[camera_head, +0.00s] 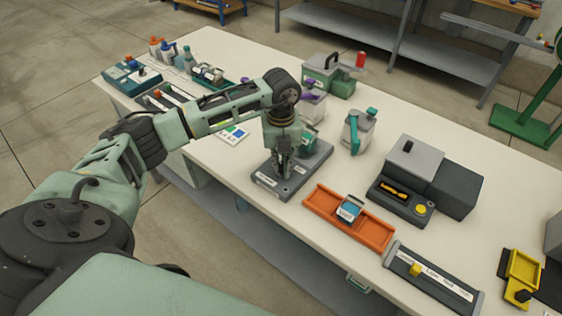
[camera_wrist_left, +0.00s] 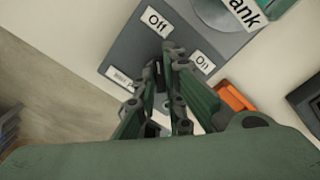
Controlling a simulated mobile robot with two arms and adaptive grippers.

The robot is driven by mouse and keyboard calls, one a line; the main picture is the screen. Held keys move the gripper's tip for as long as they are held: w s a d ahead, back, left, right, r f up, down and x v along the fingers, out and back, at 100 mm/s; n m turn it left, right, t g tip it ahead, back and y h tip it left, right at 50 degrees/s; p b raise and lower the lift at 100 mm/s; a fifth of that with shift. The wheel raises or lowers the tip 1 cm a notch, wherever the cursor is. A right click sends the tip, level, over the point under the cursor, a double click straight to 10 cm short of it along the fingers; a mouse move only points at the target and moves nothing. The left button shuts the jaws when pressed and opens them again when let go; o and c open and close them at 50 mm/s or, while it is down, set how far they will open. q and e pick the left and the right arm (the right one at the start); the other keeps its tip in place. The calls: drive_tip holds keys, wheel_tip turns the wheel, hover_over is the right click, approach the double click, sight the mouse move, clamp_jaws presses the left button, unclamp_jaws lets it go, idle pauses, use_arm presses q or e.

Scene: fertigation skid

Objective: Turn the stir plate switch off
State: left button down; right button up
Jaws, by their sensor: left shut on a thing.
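The stir plate (camera_head: 312,166) is a dark grey slab near the front edge of the bench; its corner also shows in the wrist view (camera_wrist_left: 118,55). It carries a white "Off" label (camera_wrist_left: 157,22) and a white "On" label (camera_wrist_left: 203,62). My left gripper (camera_head: 281,172) points down over the plate's switch area. In the wrist view its fingers (camera_wrist_left: 168,58) are close together between the two labels, shut on the switch. The switch itself is hidden by the fingers, so its position cannot be told. My right gripper is not in view.
A vessel with a label ending in "ank" (camera_wrist_left: 243,12) stands on the plate beside the fingers. An orange tray (camera_head: 375,236) lies right of the plate, a grey machine (camera_head: 414,158) behind it. A jug with a teal handle (camera_head: 357,135) stands behind the plate.

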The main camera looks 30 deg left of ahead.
sight(281, 166)
use_arm(q)
drive_tip(key=c, duration=1.8)
unclamp_jaws()
drive_tip(key=shift+c, duration=0.2)
wheel_tip(281, 166, up, 12)
